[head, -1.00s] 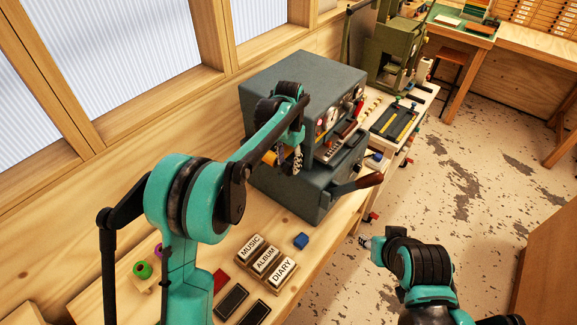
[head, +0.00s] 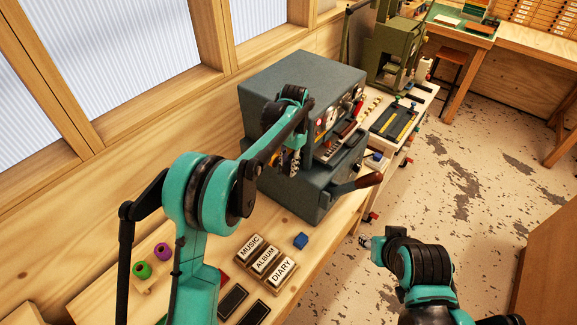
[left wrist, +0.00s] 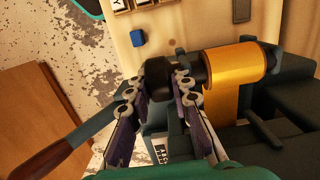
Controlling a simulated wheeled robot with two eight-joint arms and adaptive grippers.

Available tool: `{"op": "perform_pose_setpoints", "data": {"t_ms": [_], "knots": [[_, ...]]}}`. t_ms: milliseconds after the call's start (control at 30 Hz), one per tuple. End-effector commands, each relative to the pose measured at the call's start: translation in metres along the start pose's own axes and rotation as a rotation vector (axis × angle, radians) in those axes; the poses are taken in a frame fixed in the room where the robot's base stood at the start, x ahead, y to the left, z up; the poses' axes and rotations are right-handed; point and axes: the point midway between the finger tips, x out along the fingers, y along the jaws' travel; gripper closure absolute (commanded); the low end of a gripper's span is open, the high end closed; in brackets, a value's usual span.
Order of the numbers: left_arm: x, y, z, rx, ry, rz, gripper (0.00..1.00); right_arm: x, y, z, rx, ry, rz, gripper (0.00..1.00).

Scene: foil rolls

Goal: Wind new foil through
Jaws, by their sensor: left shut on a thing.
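The grey-blue foil press (head: 300,85) stands on the bench, with a wooden-handled lever (head: 370,180) at its front. In the left wrist view a gold foil roll (left wrist: 236,66) sits on a shaft, and a gold strip hangs down from it. A black knob (left wrist: 158,80) is on the shaft's end beside the roll. My left gripper (head: 287,165) is shut on this knob, with its fingers on both sides of it in the left wrist view (left wrist: 160,97). In the head view my arm hides most of the roll. My right gripper (head: 366,243) hangs over the floor, apart from the bench; its fingers are too small to judge.
Label blocks (head: 265,259) reading MUSIC, ALBUM and DIARY lie on the near bench, with a blue block (head: 301,241) beside them. Green (head: 142,270) and purple (head: 162,251) spools stand at the left. A green machine (head: 395,50) stands beyond the press.

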Motion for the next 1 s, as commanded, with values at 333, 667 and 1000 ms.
{"op": "perform_pose_setpoints", "data": {"t_ms": [333,667,1000], "knots": [[-0.0008,0.0,-0.0017,0.0,-0.161,-0.001,1.0,-0.0016,0.0,-0.0012,0.0,0.0,0.0,0.6],[-0.0008,-0.0002,-0.0015,0.0,-0.161,-0.001,0.59,-0.0016,0.0,-0.0011,0.0,0.0,0.0,0.6],[-0.0023,0.0,-0.002,0.0,-0.16,-0.001,0.59,-0.0015,0.0,-0.0011,0.0,0.0,0.0,0.6]]}}
